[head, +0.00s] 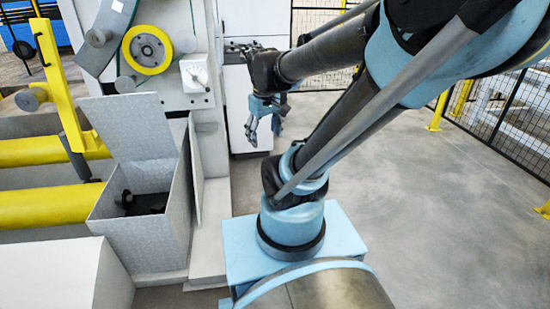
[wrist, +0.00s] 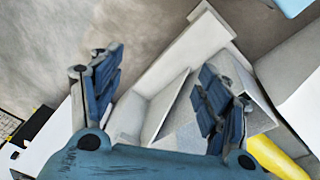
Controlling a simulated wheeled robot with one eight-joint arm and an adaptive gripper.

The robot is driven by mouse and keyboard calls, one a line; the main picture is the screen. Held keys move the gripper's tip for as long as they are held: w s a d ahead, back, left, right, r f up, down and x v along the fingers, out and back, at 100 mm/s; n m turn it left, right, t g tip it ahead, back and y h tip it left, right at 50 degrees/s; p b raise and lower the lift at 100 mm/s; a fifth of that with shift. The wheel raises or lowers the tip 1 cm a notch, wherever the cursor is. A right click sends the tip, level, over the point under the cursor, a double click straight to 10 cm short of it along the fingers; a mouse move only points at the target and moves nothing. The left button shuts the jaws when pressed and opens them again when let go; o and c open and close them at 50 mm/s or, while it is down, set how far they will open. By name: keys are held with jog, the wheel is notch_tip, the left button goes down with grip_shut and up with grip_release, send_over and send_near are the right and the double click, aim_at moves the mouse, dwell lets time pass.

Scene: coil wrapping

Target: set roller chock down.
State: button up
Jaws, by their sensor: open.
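Dark, blocky shapes that look like a roller chock (head: 143,203) lie at the bottom of an open grey box (head: 142,240) in the head view. I cannot tell whether this is one piece or more. My gripper (head: 263,130) hangs to the right of the box and above it, apart from it, in front of the white cabinet. In the wrist view my gripper (wrist: 158,68) has its two blue fingers spread with nothing between them. The grey box (wrist: 185,130) shows behind the fingers there; no chock can be made out in that view.
The box's raised lid (head: 128,124) stands up at its back. Yellow rollers (head: 40,205) lie to the left of the box. A machine with a yellow-rimmed wheel (head: 148,50) rises behind. Open concrete floor (head: 440,210) lies to the right, with black mesh fencing beyond.

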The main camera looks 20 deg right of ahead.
jog(key=s+d+f+m, duration=0.1)
jog(key=s+f+m, duration=0.3)
jog(key=s, duration=0.4)
jog(key=shift+d+f, duration=0.4)
